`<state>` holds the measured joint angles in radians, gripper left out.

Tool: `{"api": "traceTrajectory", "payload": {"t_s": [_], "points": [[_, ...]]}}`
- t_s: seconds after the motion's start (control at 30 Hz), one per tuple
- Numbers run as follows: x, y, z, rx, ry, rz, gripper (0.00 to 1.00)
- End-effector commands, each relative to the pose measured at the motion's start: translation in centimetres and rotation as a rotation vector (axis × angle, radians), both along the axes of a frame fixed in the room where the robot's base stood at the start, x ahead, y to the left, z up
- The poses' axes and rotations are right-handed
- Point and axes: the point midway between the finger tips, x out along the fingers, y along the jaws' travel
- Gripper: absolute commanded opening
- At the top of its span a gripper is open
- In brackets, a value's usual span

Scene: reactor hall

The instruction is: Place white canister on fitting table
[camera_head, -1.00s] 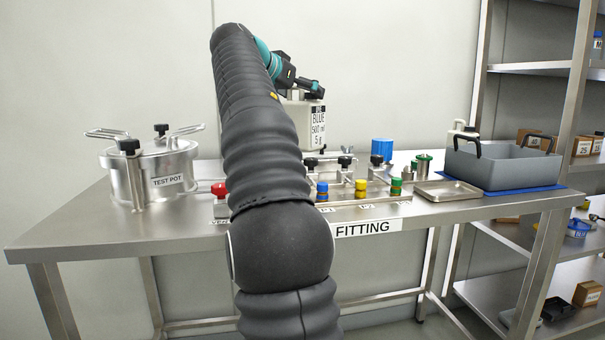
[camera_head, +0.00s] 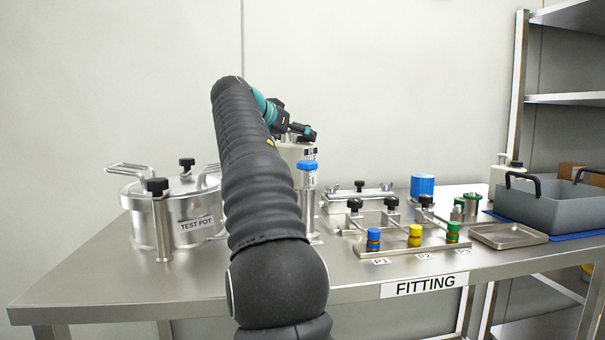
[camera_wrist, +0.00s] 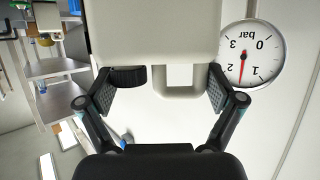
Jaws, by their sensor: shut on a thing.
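My gripper (camera_wrist: 160,92) is shut on the white canister (camera_wrist: 155,30), with a finger pad on each side of its black cap (camera_wrist: 125,77) and handle opening. In the head view my gripper (camera_head: 300,131) is behind my arm, above the fitting table (camera_head: 330,280).
The test pot (camera_head: 190,215) stands left. Another white canister (camera_head: 500,172) is behind the bin. The wrist view shows a pressure gauge (camera_wrist: 250,53).

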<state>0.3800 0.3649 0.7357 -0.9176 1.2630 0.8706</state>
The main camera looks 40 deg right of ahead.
Motion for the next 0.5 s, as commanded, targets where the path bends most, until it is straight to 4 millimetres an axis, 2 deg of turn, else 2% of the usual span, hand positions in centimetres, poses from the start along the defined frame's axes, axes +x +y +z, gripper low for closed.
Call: {"api": "traceTrajectory", "payload": {"t_s": [0.27,0.5], "points": [[0.0,0.1,-2.9,-0.001,0.000,0.001,0.23],[0.0,0.1,-4.1,-0.001,-0.001,0.002,0.23]]}}
